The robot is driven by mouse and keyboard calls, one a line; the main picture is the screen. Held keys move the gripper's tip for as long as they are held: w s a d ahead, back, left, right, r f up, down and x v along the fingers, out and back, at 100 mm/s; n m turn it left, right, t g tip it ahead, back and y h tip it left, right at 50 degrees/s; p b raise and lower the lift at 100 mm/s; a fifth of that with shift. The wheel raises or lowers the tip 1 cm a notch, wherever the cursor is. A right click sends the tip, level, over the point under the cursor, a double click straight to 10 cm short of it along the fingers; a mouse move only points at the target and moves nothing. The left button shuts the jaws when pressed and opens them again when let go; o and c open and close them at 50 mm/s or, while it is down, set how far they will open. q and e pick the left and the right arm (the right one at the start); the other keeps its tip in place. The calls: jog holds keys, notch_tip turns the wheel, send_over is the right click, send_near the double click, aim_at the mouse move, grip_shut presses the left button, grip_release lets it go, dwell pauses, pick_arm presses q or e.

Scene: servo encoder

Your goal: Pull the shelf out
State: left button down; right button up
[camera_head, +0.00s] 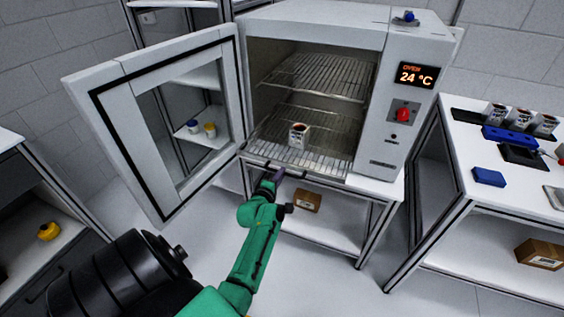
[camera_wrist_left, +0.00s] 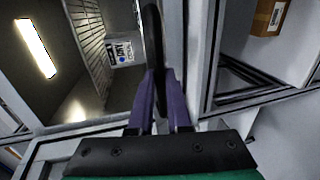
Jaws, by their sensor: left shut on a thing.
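The oven (camera_head: 333,80) stands open, its door (camera_head: 160,115) swung out to the left. The lower wire shelf (camera_head: 262,152) is inside, its front edge at the oven's opening, with a small white labelled cup (camera_head: 299,135) on it. The cup (camera_wrist_left: 124,49) also shows in the left wrist view beside the shelf wires (camera_wrist_left: 93,40). My left gripper (camera_head: 275,174) is at the shelf's front edge. In the left wrist view its purple fingers (camera_wrist_left: 160,97) are shut on the dark front bar of the shelf. My right gripper is not in view.
An upper wire rack (camera_head: 315,77) sits above in the oven. A cardboard box (camera_head: 307,201) lies on the stand's lower level. A table at the right holds several cups and a blue box (camera_head: 489,177). Floor in front of the oven is clear.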

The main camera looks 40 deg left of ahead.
pick_arm(q)
jog(key=shift+s+d, duration=0.1)
jog(key=shift+s, duration=0.05)
jog(key=c, duration=0.9)
grip_release()
jog(key=shift+o, duration=0.2)
jog(key=p+v, duration=0.8)
jog(key=v, duration=0.6)
jog(key=shift+s, duration=0.2)
jog(key=shift+d, duration=0.1)
